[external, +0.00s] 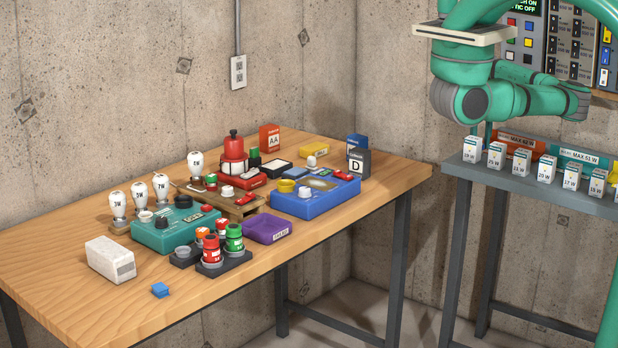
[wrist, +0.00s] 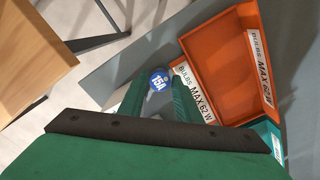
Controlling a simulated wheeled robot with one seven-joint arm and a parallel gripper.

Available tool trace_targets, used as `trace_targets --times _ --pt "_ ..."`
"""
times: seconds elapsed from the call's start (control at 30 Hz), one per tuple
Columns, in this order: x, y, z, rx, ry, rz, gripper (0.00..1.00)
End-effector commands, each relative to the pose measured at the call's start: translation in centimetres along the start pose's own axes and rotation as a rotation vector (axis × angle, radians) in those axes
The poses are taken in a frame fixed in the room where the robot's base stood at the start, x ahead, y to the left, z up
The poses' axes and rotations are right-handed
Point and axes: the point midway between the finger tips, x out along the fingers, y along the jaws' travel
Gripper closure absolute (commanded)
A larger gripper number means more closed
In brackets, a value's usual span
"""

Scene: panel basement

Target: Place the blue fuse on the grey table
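The blue fuse (wrist: 158,79), a round cap marked 15A, shows in the wrist view between the green fingers of my gripper (wrist: 160,92). The fingers appear closed on its two sides. The grey table (wrist: 108,76) lies below it in the wrist view; whether the fuse touches the table cannot be told. In the external view the grey table (external: 560,192) stands at the right against the wall. My arm hangs over its left part there, and the fuse and fingertips are hidden behind the arm.
An orange bulb bin (wrist: 228,62) lies right of the fuse; a teal bin (wrist: 268,137) is beside it. Several small labelled boxes (external: 520,162) line the grey table's front. The wooden table (external: 75,275) holds bulbs, several fuses and boxes. Bare grey surface shows left of my fingers.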

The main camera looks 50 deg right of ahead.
Motion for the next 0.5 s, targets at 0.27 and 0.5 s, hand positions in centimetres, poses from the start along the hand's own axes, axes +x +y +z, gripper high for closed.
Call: trace_targets --times 0.27,0.5 --pt "0.0 0.0 0.0 0.000 0.000 0.000 0.57" --pt "-1.3 -0.1 0.0 0.000 -0.001 -0.002 0.57"
